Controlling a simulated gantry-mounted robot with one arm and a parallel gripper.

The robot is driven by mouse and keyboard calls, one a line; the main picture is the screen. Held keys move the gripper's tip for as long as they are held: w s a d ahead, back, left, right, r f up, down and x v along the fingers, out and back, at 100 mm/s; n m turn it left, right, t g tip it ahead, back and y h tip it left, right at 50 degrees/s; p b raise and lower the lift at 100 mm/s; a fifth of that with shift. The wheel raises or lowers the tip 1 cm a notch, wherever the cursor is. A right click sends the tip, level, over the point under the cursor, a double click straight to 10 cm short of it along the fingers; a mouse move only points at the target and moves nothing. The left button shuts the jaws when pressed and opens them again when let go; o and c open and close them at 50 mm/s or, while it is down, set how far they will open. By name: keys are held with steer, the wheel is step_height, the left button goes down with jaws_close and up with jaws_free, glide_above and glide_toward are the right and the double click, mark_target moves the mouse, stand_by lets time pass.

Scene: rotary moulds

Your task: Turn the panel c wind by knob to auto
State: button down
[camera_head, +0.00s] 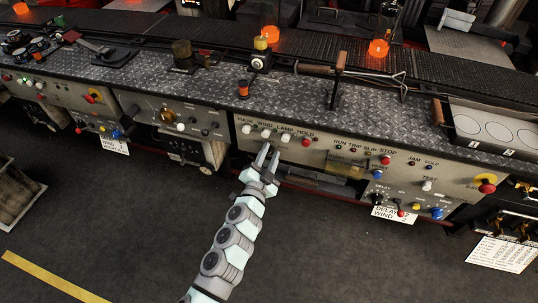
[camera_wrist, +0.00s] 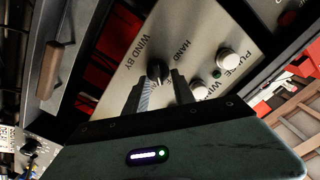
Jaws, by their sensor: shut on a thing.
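The black WIND BY knob (camera_wrist: 157,68) shows in the wrist view on a pale metal panel (camera_wrist: 205,35). The words WIND BY stand on one side of it and HAND on the other. No AUTO label shows, and the knob's exact pointing direction is hard to tell. My gripper (camera_wrist: 158,82) has its two fingers on either side of the knob, shut on it. In the head view my gripper (camera_head: 267,155) reaches the panel's lower left part, below the PULSE, WIND, LAMP and HOLD row, and the knob is hidden there.
White push buttons (camera_wrist: 228,60) sit close beside the knob in the wrist view. A red button (camera_head: 306,142) and a STOP button (camera_head: 385,160) are farther right on the panel. The metal bench top (camera_head: 300,110) overhangs above. The dark floor in front is open.

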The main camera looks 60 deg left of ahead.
steer(key=shift+f+m, duration=0.1)
steer(key=shift+m, duration=0.4)
steer(key=c, duration=1.1)
jaws_free()
steer(key=shift+o, duration=0.2)
steer(key=p+v, duration=0.2)
steer(key=v, duration=0.8)
steer(key=shift+s+d+p, duration=0.2)
steer(key=shift+d+p, duration=0.1)
steer(key=shift+d, duration=0.05)
